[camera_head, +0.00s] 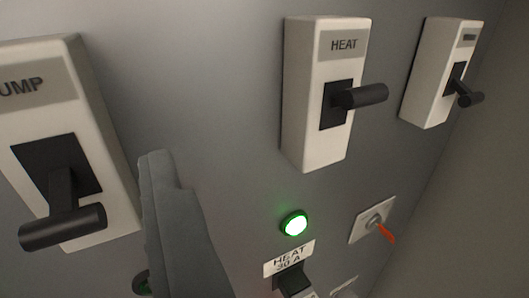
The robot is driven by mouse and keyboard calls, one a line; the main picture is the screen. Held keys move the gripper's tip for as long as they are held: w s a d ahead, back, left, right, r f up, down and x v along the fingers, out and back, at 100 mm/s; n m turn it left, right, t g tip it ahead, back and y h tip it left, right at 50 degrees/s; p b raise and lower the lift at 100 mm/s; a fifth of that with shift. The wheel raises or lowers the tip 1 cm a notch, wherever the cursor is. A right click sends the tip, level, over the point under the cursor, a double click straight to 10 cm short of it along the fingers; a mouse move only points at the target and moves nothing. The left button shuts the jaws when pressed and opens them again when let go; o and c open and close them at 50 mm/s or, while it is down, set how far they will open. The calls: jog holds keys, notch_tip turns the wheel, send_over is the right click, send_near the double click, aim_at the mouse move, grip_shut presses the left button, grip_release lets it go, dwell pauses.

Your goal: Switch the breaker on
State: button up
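Three white breaker-like switch boxes with black levers are on a grey panel. The one labelled "HEAT" (302,95) is at upper centre, its lever sticking out to the right. The one ending in "UMP" (85,90) is at left, its lever pointing out and low in the picture. A third (427,80) is at upper right, its label too small to read.
A lit green lamp (294,223) sits above the "HEAT 30 A" label. The panel (225,100) is bare between the boxes.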

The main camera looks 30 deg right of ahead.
jog(key=shift+s+r, duration=0.15)
jog(key=shift+s, duration=0.55)
jog(key=s, duration=1.6)
jog(key=shift+f, duration=0.35)
